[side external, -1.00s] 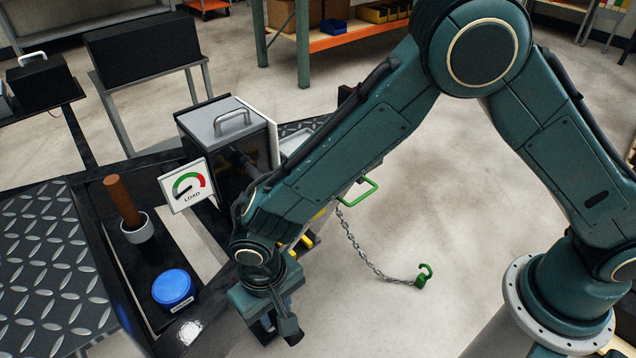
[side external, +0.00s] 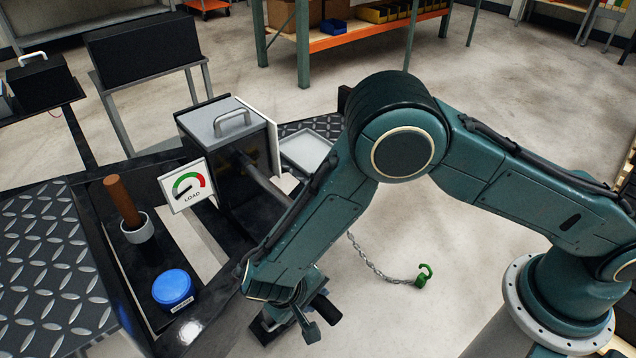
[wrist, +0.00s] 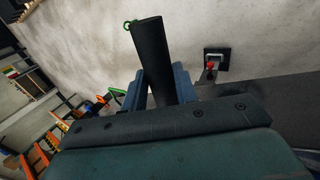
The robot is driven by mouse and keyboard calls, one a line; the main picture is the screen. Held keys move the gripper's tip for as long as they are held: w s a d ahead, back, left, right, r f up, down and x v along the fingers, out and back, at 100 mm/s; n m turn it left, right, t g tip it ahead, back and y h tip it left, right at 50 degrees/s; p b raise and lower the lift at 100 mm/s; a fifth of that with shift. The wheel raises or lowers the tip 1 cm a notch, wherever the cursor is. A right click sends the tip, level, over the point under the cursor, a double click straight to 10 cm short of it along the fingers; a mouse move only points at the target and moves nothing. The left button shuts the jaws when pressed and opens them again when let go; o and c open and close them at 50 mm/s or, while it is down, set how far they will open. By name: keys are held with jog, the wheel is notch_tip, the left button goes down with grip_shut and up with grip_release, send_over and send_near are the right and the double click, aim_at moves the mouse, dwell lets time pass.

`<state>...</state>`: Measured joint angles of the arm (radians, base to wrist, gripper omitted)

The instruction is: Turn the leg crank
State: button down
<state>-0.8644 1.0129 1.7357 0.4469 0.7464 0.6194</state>
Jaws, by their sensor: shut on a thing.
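The crank's black cylindrical handle (wrist: 151,55) stands between my gripper's blue-grey fingers in the wrist view. My gripper (wrist: 160,88) is shut on it. In the side view my gripper (side external: 288,322) is low at the front edge of the trailer frame, and a dark cylinder (side external: 326,308) pokes out beside it. The rest of the crank and the leg are mostly hidden behind my arm. The load gauge (side external: 188,186) has its needle pointing to the lower left.
A blue round button (side external: 173,288) and a brown stick in a white cup (side external: 137,228) stand left of my gripper. A chain (side external: 375,266) with a green hook (side external: 424,276) lies on the floor to the right. A grey-topped box (side external: 226,121) stands behind.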

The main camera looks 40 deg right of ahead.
jog(key=shift+d+f+h, duration=0.3)
jog(key=shift+d+h, duration=0.1)
jog(key=shift+d+f, duration=0.2)
jog(key=shift+d, duration=0.8)
jog(key=c, duration=1.1)
grip_release()
jog(key=shift+r, duration=0.1)
jog(key=shift+r, duration=0.1)
jog(key=v, duration=1.3)
jog(key=shift+a+r, duration=0.2)
jog(key=shift+r, duration=0.05)
